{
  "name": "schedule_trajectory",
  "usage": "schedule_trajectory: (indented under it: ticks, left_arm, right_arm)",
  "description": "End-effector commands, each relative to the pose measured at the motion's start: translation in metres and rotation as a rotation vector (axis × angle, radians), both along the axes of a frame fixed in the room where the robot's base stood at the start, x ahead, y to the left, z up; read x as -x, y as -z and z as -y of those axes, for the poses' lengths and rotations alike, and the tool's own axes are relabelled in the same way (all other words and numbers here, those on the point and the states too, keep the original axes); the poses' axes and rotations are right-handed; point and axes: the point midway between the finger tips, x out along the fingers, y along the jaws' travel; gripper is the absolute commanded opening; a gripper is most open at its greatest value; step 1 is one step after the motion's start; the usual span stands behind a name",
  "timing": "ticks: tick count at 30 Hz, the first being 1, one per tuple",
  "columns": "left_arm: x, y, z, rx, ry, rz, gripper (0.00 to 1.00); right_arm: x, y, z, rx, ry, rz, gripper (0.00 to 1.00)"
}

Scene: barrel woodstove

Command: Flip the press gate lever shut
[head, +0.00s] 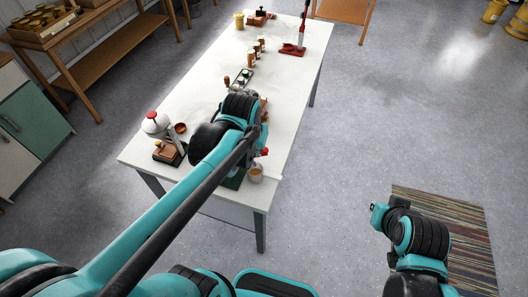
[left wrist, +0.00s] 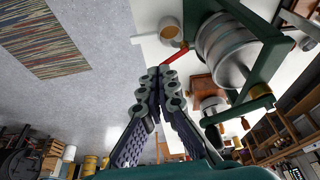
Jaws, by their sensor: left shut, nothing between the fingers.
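The press shows in the left wrist view as a dark green frame (left wrist: 262,70) around a ribbed metal barrel (left wrist: 222,42). A red lever (left wrist: 175,56) sticks out from it; its red end also shows in the head view (head: 264,152). My left gripper (left wrist: 160,71) is shut and empty, its fingertips right beside the lever's end. I cannot tell whether they touch. A cup of amber liquid (left wrist: 171,27) stands near the lever, and in the head view (head: 256,173) at the table's front edge. My left arm hides most of the press there. My right gripper's fingers are not visible.
The long white table (head: 200,105) also holds a white and red device (head: 157,124) at left, several jars (head: 257,48) and a red stand (head: 294,48) farther back. A striped rug (head: 465,225) lies at right.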

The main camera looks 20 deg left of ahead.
Motion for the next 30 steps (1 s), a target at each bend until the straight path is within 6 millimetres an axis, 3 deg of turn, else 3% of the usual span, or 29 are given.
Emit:
schedule_trajectory:
  ticks: [17, 30]
  left_arm:
    - [-0.007, 0.008, 0.000, -0.001, -0.002, -0.018, 0.00]
    - [-0.031, 0.091, -0.001, -0.001, -0.002, -0.017, 0.00]
  right_arm:
    - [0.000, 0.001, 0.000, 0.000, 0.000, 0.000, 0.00]
    - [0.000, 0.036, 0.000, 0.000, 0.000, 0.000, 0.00]
